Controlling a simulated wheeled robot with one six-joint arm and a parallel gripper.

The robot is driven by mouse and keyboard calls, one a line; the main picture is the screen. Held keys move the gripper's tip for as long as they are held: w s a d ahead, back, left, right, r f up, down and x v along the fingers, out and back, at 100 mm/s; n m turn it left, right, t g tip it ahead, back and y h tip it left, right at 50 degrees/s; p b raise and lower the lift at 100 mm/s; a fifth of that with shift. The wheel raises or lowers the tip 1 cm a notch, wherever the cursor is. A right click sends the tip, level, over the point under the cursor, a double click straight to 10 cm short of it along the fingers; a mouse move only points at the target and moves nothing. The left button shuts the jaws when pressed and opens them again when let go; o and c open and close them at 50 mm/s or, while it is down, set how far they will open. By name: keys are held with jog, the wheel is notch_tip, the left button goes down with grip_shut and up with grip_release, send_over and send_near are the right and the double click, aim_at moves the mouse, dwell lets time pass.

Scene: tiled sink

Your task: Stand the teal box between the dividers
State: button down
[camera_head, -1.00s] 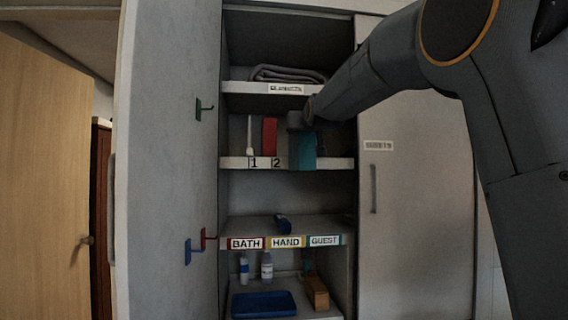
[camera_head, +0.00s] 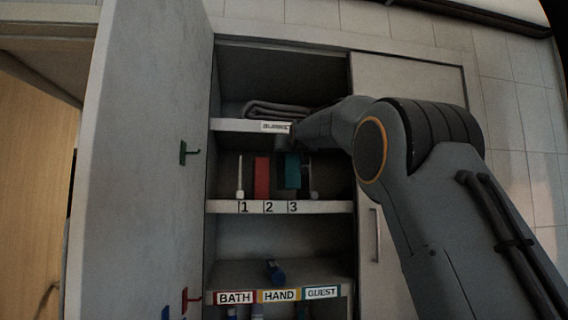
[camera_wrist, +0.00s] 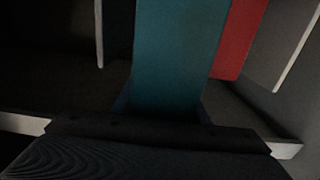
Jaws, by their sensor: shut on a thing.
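The teal box (camera_head: 292,171) is upright inside the middle shelf, above the label 3 and just right of the red box (camera_head: 262,178). Its lower edge appears higher than the red box's foot, so it seems raised off the shelf. My gripper (camera_head: 287,147) reaches in from the right and is shut on its upper part. In the wrist view the teal box (camera_wrist: 175,55) fills the middle between my gripper's fingers (camera_wrist: 163,108). A pale divider (camera_head: 240,178) stands left of the red box, and another divider (camera_head: 311,182) stands right of the teal box.
The shelf above, with a folded grey blanket (camera_head: 275,109), lies close over my gripper. The numbered shelf edge (camera_head: 325,207) runs below the box. An open door (camera_head: 150,130) with hooks stands left. A lower shelf carries BATH, HAND and GUEST labels (camera_head: 278,296).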

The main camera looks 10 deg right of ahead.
aim_at(290, 160)
jog(key=w+f+p, duration=0.3)
jog(key=w+p, duration=0.4)
jog(key=w, duration=0.2)
jog(key=shift+w+f+p, duration=0.15)
jog(key=shift+f+p, duration=0.05)
jog(key=shift+p, duration=0.1)
dwell(0.5)
jog(key=shift+d+f, duration=0.1)
jog(key=c, duration=1)
grip_release()
jog(key=shift+f, duration=0.1)
jog(key=shift+c, duration=0.2)
jog(key=shift+s+b, duration=3.15)
jog(key=shift+s, duration=2.85)
